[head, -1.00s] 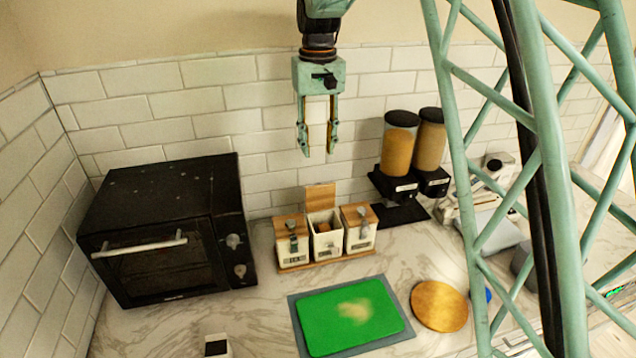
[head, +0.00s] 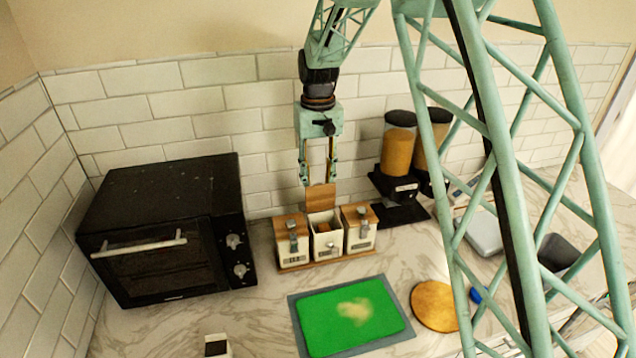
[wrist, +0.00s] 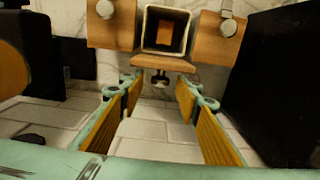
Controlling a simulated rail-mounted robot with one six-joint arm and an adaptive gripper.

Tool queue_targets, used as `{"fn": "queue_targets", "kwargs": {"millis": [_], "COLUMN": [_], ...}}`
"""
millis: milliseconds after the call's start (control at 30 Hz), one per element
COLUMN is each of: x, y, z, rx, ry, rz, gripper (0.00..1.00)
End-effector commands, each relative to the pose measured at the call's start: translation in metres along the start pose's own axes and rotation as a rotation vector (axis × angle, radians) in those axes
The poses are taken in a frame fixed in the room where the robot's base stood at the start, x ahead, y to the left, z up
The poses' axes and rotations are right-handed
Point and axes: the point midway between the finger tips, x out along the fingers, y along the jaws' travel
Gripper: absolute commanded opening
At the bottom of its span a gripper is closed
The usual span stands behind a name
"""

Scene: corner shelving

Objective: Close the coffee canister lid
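Three white canisters with wooden lids stand in a row. The middle canister (head: 327,244) has its wooden lid (head: 321,198) tipped up at the back; the outer two are shut. The middle canister's square mouth (wrist: 150,33) shows brown inside in the wrist view, with the lid (wrist: 163,62) seen nearly edge-on. My gripper (head: 318,184) points down, open and empty, its fingertips near the raised lid's top edge. In the wrist view my gripper (wrist: 158,82) has its fingers apart on the wall side of the lid. I cannot tell if they touch it. The canister labels are too small to read.
A black toaster oven (head: 165,230) stands left of the canisters. Two dispensers (head: 398,150) stand to the right, close to the wall. A green board (head: 350,315) and a round wooden board (head: 436,305) lie in front. The tiled wall (head: 230,125) is close behind.

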Motion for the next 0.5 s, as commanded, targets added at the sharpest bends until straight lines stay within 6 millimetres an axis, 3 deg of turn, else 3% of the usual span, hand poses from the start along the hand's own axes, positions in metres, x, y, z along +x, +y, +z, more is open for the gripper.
{"fn": "queue_targets", "kwargs": {"millis": [500], "x": [0.0105], "y": [0.0], "z": [0.0], "rx": [0.0], "ry": [0.0], "rz": [0.0], "gripper": [0.31]}}
